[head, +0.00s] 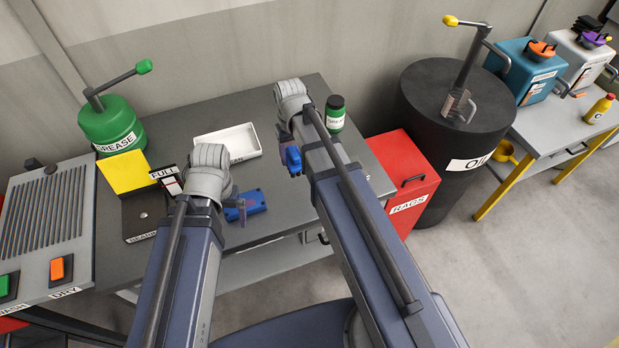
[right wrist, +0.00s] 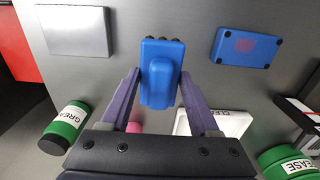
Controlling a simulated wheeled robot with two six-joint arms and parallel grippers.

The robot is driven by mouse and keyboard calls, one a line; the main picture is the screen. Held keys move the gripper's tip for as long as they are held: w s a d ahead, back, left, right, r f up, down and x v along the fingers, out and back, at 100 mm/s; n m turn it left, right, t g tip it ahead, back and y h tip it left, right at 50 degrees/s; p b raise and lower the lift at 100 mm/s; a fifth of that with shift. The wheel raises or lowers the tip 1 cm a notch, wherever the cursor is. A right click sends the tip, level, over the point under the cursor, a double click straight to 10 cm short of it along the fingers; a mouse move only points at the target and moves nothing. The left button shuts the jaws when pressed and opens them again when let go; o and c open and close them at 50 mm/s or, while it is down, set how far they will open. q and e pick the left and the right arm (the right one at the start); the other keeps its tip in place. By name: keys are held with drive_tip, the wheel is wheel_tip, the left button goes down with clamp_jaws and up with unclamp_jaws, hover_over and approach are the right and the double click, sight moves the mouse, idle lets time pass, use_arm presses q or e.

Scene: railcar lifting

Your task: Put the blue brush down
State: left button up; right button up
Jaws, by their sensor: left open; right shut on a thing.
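The blue brush (head: 293,157) is in my right gripper (head: 287,163), above the grey table. In the right wrist view the brush (right wrist: 161,75) sits between the two purple fingers of the right gripper (right wrist: 160,80), with dark tips at its far end. The table surface shows behind it, and I cannot tell how high above the table it is. My left gripper (head: 240,208) is open, beside a flat blue box (head: 256,202) on the table; its fingers are partly hidden by the arm.
A white tray (head: 248,157) and a green jar (head: 336,106) stand near the brush. A green grease can (head: 108,122) and a yellow-and-black bin (head: 125,175) stand left. A red rags box (head: 415,178) and a black oil drum (head: 420,100) stand right. Bare table (head: 280,222) shows between the arms.

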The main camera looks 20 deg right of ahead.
drive_tip(key=shift+d, duration=0.15)
drive_tip(key=shift+f, duration=0.3)
use_arm(q)
wheel_tip(320, 180, down, 10)
drive_tip(key=b, duration=1)
drive_tip(key=shift+d, duration=0.1)
use_arm(e)
wheel_tip(320, 180, down, 9)
drive_tip(key=shift+f, duration=0.2)
use_arm(q)
drive_tip(key=shift+f, duration=0.2)
use_arm(e)
drive_tip(key=shift+f, duration=0.15)
drive_tip(key=o, duration=1.2)
use_arm(q)
drive_tip(key=shift+r, duration=0.2)
use_arm(e)
wheel_tip(320, 180, up, 12)
drive_tip(key=p, duration=1.2)
drive_tip(key=shift+r, duration=0.25)
use_arm(q)
wheel_tip(320, 180, up, 12)
